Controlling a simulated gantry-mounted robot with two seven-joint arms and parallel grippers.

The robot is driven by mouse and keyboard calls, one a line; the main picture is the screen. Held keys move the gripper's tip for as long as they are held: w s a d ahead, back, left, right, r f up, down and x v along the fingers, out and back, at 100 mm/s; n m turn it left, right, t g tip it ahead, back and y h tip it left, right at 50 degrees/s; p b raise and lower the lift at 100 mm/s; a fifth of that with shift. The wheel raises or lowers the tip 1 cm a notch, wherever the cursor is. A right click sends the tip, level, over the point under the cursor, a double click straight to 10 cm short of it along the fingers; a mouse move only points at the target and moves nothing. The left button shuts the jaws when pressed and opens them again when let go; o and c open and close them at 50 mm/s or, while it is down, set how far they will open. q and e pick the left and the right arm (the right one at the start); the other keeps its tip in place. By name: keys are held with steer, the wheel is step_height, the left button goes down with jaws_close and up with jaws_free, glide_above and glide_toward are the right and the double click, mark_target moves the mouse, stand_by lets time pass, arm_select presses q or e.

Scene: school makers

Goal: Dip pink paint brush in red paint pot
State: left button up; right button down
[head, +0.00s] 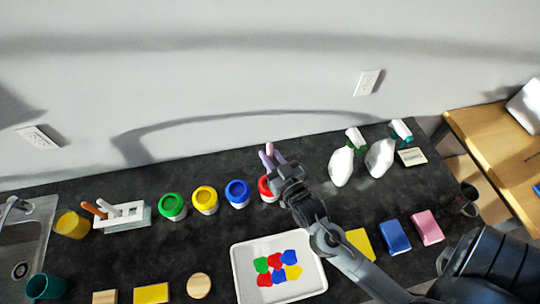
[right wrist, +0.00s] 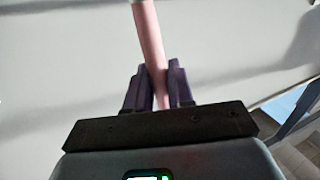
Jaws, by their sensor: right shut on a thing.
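My right gripper (head: 272,158) is shut on the pink paint brush (right wrist: 148,40), whose pink handle stands between the purple fingers in the right wrist view (right wrist: 157,82). In the head view the brush is mostly hidden by the gripper, and I cannot see its bristles. The red paint pot (head: 265,190) stands on the dark counter, partly covered by my right gripper and wrist. The gripper appears above and just right of the pot. I cannot tell whether the brush touches the paint. My left gripper is out of view.
Blue (head: 238,194), yellow (head: 205,200) and green (head: 172,207) pots stand left of the red one. A brush holder (head: 125,217) is farther left. A white palette (head: 244,285) lies in front. Two spray bottles (head: 341,166) stand right. A wall rises behind.

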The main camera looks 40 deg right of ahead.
step_height(320, 180, down, 2)
steer(key=shift+b, duration=0.85)
steer(key=shift+f+b, duration=0.8)
steer(key=shift+b, duration=0.05)
steer(key=shift+f+b, duration=0.9)
steer(key=shift+f, duration=1.05)
steer(key=shift+f+b, duration=0.7)
steer(key=shift+f, duration=0.9)
steer(key=shift+r, duration=0.1)
